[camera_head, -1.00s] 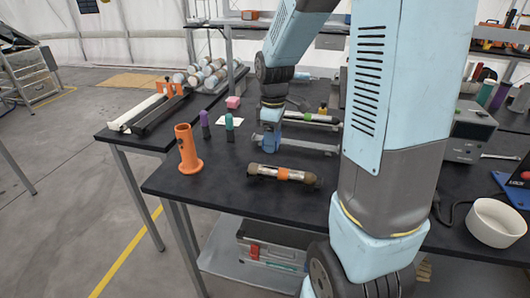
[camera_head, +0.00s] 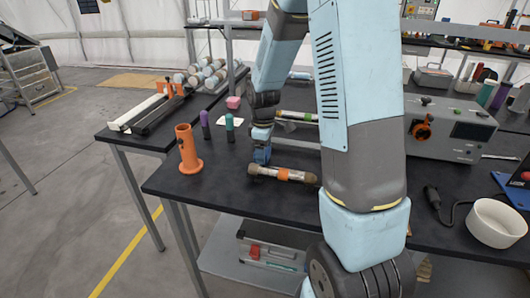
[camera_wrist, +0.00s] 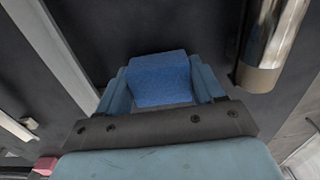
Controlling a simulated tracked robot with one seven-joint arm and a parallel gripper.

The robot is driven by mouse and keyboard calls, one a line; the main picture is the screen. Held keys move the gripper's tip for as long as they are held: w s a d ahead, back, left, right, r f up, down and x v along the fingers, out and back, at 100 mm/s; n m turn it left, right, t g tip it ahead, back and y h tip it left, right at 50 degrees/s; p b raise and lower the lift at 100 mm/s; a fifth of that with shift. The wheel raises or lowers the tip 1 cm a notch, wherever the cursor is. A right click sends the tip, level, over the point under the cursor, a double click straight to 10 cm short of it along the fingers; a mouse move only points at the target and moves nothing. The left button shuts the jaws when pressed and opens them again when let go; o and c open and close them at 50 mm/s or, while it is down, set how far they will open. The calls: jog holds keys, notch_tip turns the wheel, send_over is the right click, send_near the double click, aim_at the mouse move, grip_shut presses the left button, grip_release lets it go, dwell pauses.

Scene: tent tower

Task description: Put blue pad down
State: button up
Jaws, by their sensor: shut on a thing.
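The blue pad (camera_wrist: 160,80) is a small bright blue block in the wrist view. It sits between the two fingers of my gripper (camera_wrist: 162,92), which is shut on it. In the head view my gripper (camera_head: 261,155) points down low over the black table, just left of and behind a metal tube with an orange band (camera_head: 283,174). The pad cannot be told apart from the gripper there. Whether the pad touches the table is unclear.
An orange tube holder (camera_head: 187,150), a purple bottle (camera_head: 205,124) and a teal bottle (camera_head: 229,127) stand left of my gripper. A pink block (camera_head: 233,102) is behind them. A grey instrument box (camera_head: 452,130) and a white bowl (camera_head: 495,224) are at right.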

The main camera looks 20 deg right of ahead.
jog(key=shift+s+f, duration=0.15)
jog(key=shift+f, duration=0.45)
jog(key=o, duration=1)
jog(key=shift+s+f, duration=0.15)
jog(key=shift+a+r, duration=0.1)
jog(key=shift+r, duration=0.35)
notch_tip(320, 180, up, 14)
jog(key=s+r+m+t, duration=0.2)
jog(key=s+r+m, duration=0.3)
jog(key=s, duration=0.7)
jog(key=s+r+m+t, duration=0.3)
jog(key=s+r+m, duration=0.3)
jog(key=s, duration=0.6)
jog(key=shift+s+d+r+t, duration=0.15)
jog(key=shift+d+r+t, duration=0.15)
jog(key=shift+r, duration=0.4)
